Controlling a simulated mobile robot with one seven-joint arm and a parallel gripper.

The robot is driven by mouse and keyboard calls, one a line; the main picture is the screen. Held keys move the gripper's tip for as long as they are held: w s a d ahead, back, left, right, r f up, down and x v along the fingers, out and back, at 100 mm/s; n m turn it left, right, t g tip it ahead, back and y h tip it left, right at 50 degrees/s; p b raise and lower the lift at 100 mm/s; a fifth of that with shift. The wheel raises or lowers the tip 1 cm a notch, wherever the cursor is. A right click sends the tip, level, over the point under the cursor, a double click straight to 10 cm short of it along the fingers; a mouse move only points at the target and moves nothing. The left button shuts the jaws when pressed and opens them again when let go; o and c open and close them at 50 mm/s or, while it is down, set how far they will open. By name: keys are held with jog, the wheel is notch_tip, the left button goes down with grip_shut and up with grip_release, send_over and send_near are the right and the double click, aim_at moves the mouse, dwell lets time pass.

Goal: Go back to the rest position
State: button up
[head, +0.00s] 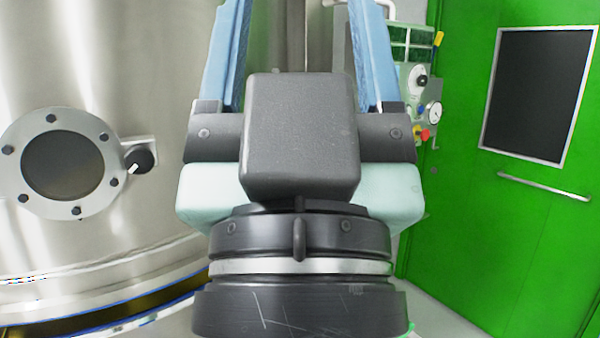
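My gripper (299,20) is in the middle of the head view, pointing up and away. Its two blue fingers stand wide apart, and their tips reach the top edge of the picture. No held object shows between them. The dark gripper body and wrist fill the lower middle and hide what lies behind them.
A large shiny steel vessel (110,85) with a round bolted port (62,163) stands at left. A control panel (418,90) with gauge and buttons is right of my gripper. A green door (460,215) with a dark window (530,92) and a push bar (543,187) is at right.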

notch_tip(320, 180, up, 15)
jog(key=p, duration=1.2)
jog(key=shift+p, duration=0.35)
jog(key=shift+o, duration=0.2)
dwell(0.8)
